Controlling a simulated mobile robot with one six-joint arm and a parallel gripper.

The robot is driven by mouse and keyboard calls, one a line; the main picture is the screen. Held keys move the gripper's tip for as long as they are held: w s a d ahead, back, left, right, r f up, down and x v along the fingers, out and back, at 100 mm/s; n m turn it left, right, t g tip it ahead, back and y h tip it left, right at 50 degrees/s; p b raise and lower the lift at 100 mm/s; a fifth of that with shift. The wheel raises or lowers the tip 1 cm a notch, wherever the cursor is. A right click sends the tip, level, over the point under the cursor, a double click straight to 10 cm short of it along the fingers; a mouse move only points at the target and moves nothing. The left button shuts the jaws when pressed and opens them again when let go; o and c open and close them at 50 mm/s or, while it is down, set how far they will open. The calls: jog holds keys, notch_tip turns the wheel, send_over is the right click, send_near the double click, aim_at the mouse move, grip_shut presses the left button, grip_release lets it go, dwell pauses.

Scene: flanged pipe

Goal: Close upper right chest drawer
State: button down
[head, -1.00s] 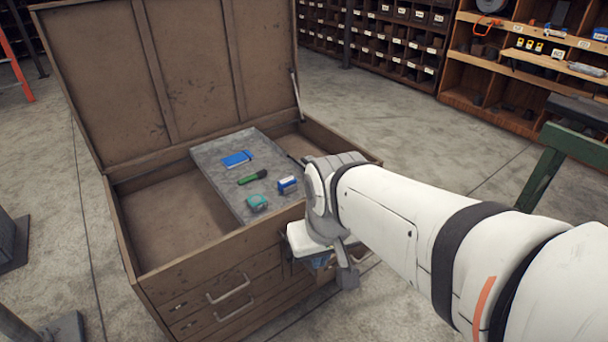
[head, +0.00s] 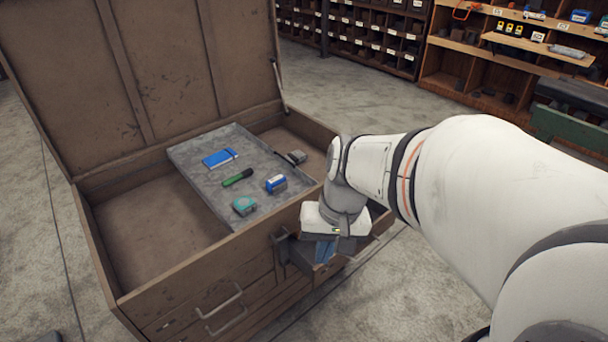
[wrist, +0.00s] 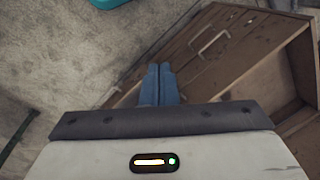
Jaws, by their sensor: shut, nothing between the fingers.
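The brown wooden chest (head: 190,290) stands with its lid raised. Its upper right drawer (head: 378,238) sticks out from the front in the head view, largely hidden behind my gripper. My gripper (head: 325,250) points down at this drawer, its blue fingers together and empty. In the wrist view the fingers (wrist: 160,85) are side by side in front of the chest front (wrist: 205,60), with pale wood of an opening at the right. I cannot tell whether the fingers touch the drawer.
A grey tray (head: 205,175) in the chest holds a blue notebook (head: 219,158), a green marker (head: 237,177) and small items. Metal handles (head: 222,310) project from the left drawers. Shelving (head: 470,75) stands behind. The floor (head: 420,300) around the chest's right front is clear.

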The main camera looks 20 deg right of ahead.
jog(key=w+d+f+m+t+y+b, duration=0.1)
jog(key=w+d+f+m+y+b, duration=0.2)
jog(key=w+f+m+y+b, duration=0.5)
jog(key=s+d+f+m+t+y+b, duration=0.1)
jog(key=d+f+m+t+y+b, duration=0.25)
jog(key=f, duration=0.85)
jog(key=w+d+f+m+t+h+b, duration=0.2)
jog(key=d+f+m+t+h+b, duration=0.55)
jog(key=d+f+m+t, duration=0.8)
jog(key=w+f+m+g+y+b, duration=0.1)
jog(key=w+f+g+b, duration=0.1)
jog(key=w, duration=1)
jog(key=shift+w+a+f+g+b, duration=0.25)
jog(key=shift+g+b, duration=0.3)
jog(key=shift+g, duration=0.35)
jog(key=shift+r, duration=0.1)
jog(key=shift+d+m, duration=0.1)
jog(key=shift+m, duration=0.2)
